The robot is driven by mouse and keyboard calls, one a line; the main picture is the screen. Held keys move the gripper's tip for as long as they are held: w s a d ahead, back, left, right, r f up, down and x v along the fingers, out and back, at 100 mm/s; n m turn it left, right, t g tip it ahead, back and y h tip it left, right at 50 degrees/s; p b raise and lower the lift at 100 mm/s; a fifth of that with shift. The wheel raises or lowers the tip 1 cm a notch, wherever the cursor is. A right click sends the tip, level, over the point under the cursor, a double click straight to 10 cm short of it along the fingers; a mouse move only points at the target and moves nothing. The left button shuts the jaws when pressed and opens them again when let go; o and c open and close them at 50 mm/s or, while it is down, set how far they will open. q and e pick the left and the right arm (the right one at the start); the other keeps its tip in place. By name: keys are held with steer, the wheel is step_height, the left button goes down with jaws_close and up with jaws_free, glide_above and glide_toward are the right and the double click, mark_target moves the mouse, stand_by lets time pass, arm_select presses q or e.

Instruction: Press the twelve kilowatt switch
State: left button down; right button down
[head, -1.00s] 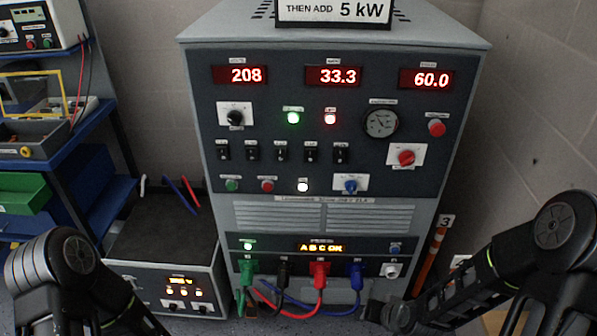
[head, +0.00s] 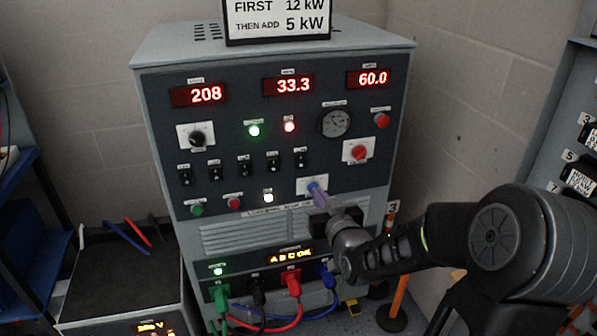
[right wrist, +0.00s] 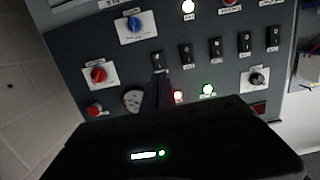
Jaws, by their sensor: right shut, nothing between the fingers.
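The load cabinet (head: 160,110) has a row of several black rocker switches, with the rightmost switch (head: 300,159) nearest my right gripper (head: 317,192). Their labels are too small to read, so I cannot tell which one is twelve kilowatt. My right gripper is shut and empty, its fingers in front of the panel by the blue knob (head: 312,185), partly covering it. In the right wrist view, which shows the panel upside down, the fingertips (right wrist: 159,76) line up with the end switch (right wrist: 158,60); contact cannot be told. My left gripper is out of view.
A sign (head: 278,20) on top reads first 12 kW, then add 5 kW. Displays show 208, 33.3 and 60.0. Colored cable plugs (head: 291,281) stick out low on the front. A grey unit (head: 125,270) stands left, a rack (head: 565,120) right.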

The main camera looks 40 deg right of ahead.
mark_target(299, 166)
steer(key=shift+w+d, duration=0.1)
steer(key=p+x, duration=0.2)
steer(key=x, duration=1.1)
steer(key=shift+w+d, duration=0.15)
steer(key=shift+w, duration=0.2)
